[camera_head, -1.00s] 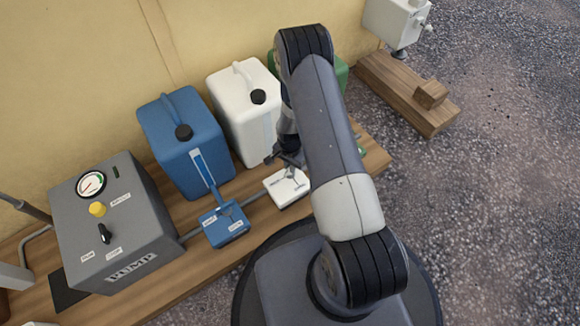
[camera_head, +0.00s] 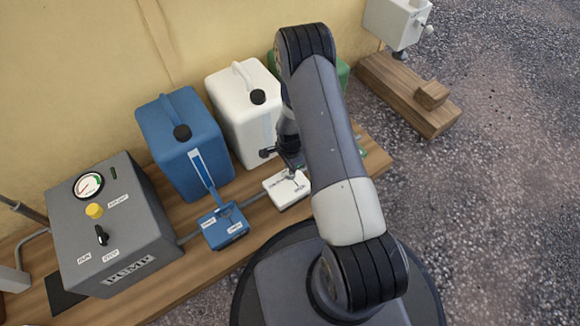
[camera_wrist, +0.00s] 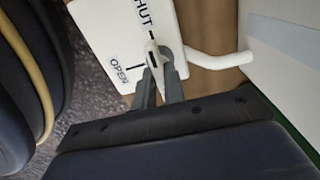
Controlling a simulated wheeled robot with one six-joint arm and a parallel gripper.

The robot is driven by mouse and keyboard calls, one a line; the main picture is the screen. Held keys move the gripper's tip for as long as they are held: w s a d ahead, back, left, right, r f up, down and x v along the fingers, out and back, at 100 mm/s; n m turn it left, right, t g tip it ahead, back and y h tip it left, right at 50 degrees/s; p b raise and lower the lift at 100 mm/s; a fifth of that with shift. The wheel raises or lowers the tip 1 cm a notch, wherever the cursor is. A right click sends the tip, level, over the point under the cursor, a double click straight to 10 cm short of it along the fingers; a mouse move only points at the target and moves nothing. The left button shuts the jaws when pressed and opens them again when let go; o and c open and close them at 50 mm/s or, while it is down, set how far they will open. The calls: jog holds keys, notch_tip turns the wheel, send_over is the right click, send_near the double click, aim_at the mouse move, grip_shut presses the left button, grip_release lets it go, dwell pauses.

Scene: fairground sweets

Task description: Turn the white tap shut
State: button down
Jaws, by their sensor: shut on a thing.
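The white tap (camera_head: 285,190) is a small white block on the bench, in front of the white canister (camera_head: 238,118). It also shows in the wrist view (camera_wrist: 120,20), with an OPEN label at its left and a SHUT label at its top, each with a black mark. My gripper (camera_wrist: 160,75) is shut on the tap's slim white handle (camera_wrist: 165,62). The handle's tip points up the picture, near the SHUT mark; its exact angle is hard to tell. In the head view my gripper (camera_head: 290,162) is partly behind my arm.
A blue tap (camera_head: 224,228) and blue canister (camera_head: 185,145) stand to the left, then the grey pump box (camera_head: 115,225). A green canister (camera_head: 342,73) is partly hidden behind my arm. A white pipe (camera_wrist: 215,60) leaves the tap's right side.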

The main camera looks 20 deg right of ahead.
jog(key=c, duration=1.5)
grip_release()
notch_tip(320, 180, up, 11)
jog(key=p, duration=0.4)
jog(key=shift+f, duration=0.1)
jog(key=shift+f, duration=0.15)
notch_tip(320, 180, down, 11)
jog(key=b, duration=0.4)
jog(key=shift+r+n, duration=0.25)
jog(key=shift+n, duration=0.05)
